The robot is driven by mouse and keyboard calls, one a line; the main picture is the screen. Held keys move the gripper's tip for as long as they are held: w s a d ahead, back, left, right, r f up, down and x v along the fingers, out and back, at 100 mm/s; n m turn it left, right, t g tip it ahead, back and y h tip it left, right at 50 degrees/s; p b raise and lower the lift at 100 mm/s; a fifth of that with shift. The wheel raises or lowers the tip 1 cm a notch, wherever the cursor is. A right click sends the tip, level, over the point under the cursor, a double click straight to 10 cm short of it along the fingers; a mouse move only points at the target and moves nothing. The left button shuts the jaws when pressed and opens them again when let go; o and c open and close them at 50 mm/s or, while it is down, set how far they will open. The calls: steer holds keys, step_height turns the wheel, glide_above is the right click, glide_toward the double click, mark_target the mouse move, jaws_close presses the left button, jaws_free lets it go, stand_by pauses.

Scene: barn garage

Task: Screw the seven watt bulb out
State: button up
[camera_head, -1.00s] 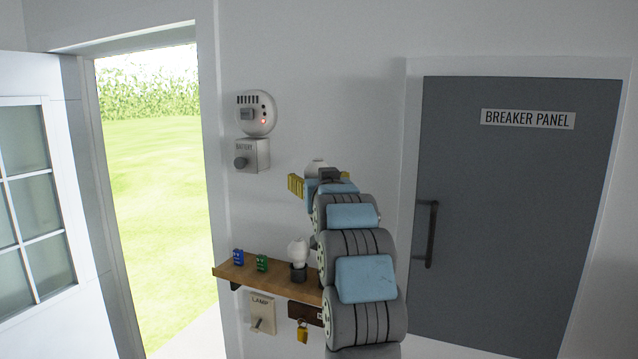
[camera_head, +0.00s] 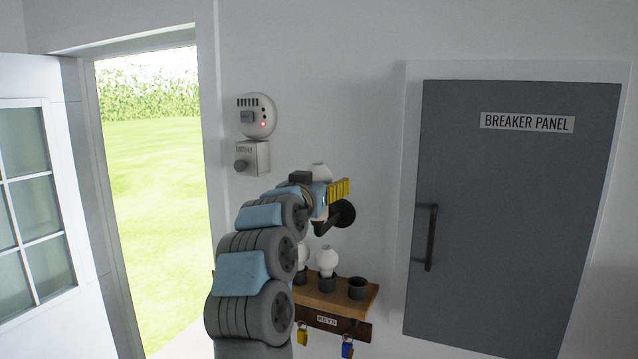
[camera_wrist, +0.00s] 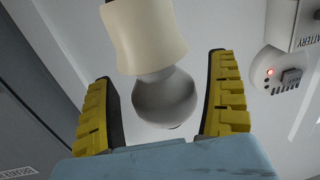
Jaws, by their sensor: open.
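A white bulb (camera_head: 319,170) shows just above my gripper (camera_head: 338,192) in the head view, its lower part hidden by the gripper. A dark wall-mounted fixture (camera_head: 343,213) is just behind and below the gripper. The fingers stand apart on either side of the globe, with visible gaps. No wattage marking is readable.
Below, a wooden shelf (camera_head: 328,302) carries white bulbs (camera_head: 326,261) in dark holders and an empty-looking holder (camera_head: 357,288). Padlocks hang beneath a key rack (camera_head: 328,321). A detector (camera_head: 257,116) and battery box (camera_head: 252,159) are on the wall at left; the breaker panel door (camera_head: 515,210) is at right.

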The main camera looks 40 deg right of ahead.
steer(key=shift+r+m+g+h+p, duration=0.2)
steer(key=shift+m+g+h+p, duration=0.7)
steer(key=shift+m+g+p, duration=0.7)
steer(key=shift+g, duration=0.5)
steer(key=shift+f+g, duration=0.1)
steer(key=shift+g, duration=0.2)
steer(key=shift+c, duration=0.5)
steer(key=c, duration=0.8)
steer(key=shift+f+b, duration=0.2)
steer(key=shift+b, duration=0.25)
steer(key=shift+n+t+y+b, duration=0.4)
steer(key=shift+n+t+b, duration=0.5)
steer(key=shift+t+b, duration=0.7)
steer(key=shift+d+n+t+y+b, duration=0.1)
steer(key=shift+n+t+y+b, duration=1.85)
steer(key=shift+b, duration=2.1)
